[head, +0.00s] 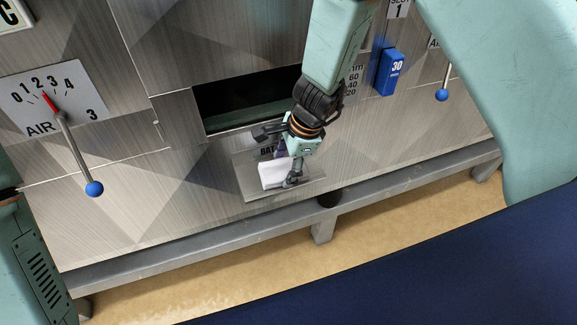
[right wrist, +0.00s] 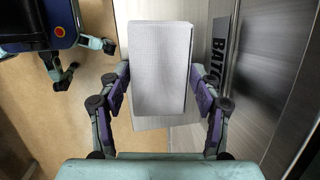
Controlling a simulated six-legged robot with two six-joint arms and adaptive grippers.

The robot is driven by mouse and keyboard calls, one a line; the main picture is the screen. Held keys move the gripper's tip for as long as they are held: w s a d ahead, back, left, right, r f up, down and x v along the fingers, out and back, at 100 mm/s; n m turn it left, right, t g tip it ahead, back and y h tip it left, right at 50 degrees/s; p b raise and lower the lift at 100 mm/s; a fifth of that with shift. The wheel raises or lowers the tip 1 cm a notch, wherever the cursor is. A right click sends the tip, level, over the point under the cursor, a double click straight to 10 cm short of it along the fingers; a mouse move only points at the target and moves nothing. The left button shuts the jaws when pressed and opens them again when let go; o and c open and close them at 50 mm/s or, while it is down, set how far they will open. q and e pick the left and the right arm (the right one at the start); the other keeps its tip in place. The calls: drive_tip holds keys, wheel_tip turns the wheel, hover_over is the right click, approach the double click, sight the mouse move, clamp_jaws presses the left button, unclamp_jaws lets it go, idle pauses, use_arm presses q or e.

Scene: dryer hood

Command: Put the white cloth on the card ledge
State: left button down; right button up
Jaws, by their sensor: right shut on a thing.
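The white cloth (right wrist: 160,68) is a folded, block-like bundle between the two fingers of my right gripper (right wrist: 160,100), which is shut on it. In the head view the cloth (head: 272,175) is at the card ledge (head: 255,192), a thin grey plate jutting from the panel's lower part. My right gripper (head: 285,172) reaches down over it from above. The ledge (right wrist: 150,123) shows below the cloth in the right wrist view. Whether the cloth touches the ledge I cannot tell. What looks like my left gripper (right wrist: 88,60) shows in the right wrist view, its fingers apart and empty.
A dark opening (head: 235,105) is in the panel above the ledge. A lever with a blue ball (head: 94,188) sticks out at left, another (head: 442,95) at right, near a blue box (head: 391,72). A grey rail (head: 180,243) runs below, above tan floor.

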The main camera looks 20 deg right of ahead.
drive_tip(key=o, duration=0.7)
drive_tip(key=shift+w+a, duration=0.1)
drive_tip(key=shift+a, duration=0.2)
drive_tip(key=o, duration=0.3)
drive_tip(key=shift+d, duration=0.2)
